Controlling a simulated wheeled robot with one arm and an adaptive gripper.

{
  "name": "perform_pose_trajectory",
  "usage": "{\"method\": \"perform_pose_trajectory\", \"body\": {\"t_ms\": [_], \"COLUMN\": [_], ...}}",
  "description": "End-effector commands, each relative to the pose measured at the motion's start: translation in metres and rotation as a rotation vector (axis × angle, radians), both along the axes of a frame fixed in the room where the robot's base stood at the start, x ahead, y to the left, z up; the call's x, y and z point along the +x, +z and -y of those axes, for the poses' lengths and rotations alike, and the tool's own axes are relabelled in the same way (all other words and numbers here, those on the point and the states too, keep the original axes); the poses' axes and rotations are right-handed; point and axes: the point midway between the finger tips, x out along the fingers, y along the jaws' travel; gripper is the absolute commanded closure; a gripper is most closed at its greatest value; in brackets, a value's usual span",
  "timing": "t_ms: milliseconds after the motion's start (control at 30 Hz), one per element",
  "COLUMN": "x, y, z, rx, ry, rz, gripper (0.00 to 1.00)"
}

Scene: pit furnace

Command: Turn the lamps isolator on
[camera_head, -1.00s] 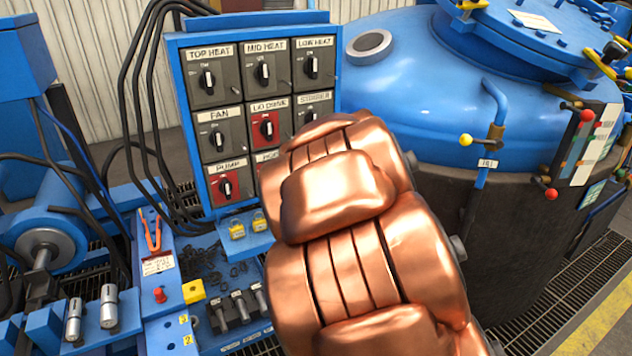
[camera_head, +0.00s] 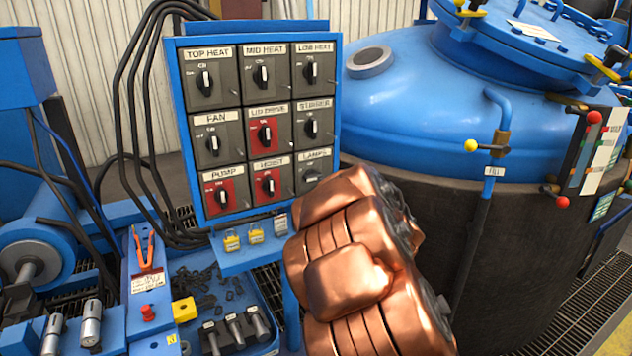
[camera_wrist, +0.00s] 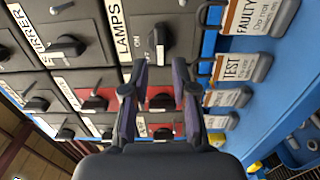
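The lamps isolator (camera_head: 313,172) is a grey square with a black knob at the panel's bottom right, partly hidden by my copper-coloured arm in the head view. In the wrist view its black knob (camera_wrist: 156,40) lies just beyond my fingertips, beside the LAMPS label. The knob's white mark points toward the bottom of that picture, while the ON mark is to its left. My gripper (camera_wrist: 160,68) is open, with its two dark fingers apart and nothing visibly held. I cannot tell whether a fingertip touches the knob. The head view hides the gripper behind my arm.
The blue panel (camera_head: 330,140) also carries the stirrer (camera_head: 312,125) and red hoist (camera_head: 268,183) isolators nearby. Labelled tags, including FAULTY (camera_wrist: 250,18) and TEST (camera_wrist: 232,68), hang beside the fingers. A blue-topped furnace (camera_head: 430,105) stands right. A tool tray (camera_head: 205,290) lies below.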

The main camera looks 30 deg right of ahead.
Motion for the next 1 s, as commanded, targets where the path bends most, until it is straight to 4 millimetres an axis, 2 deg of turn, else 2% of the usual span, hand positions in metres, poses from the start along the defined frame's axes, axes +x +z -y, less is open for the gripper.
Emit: {"method": "perform_pose_trajectory", "body": {"t_ms": [500, 867, 1000], "x": [0.06, 0.066, 0.066], "y": [-0.001, 0.0, 0.0], "z": [0.005, 0.006, 0.006], "rx": [0.002, 0.002, 0.002], "ry": [0.0, -0.002, -0.002], "rz": [-0.001, 0.0, 0.0], "gripper": [0.73, 0.73, 0.85]}}
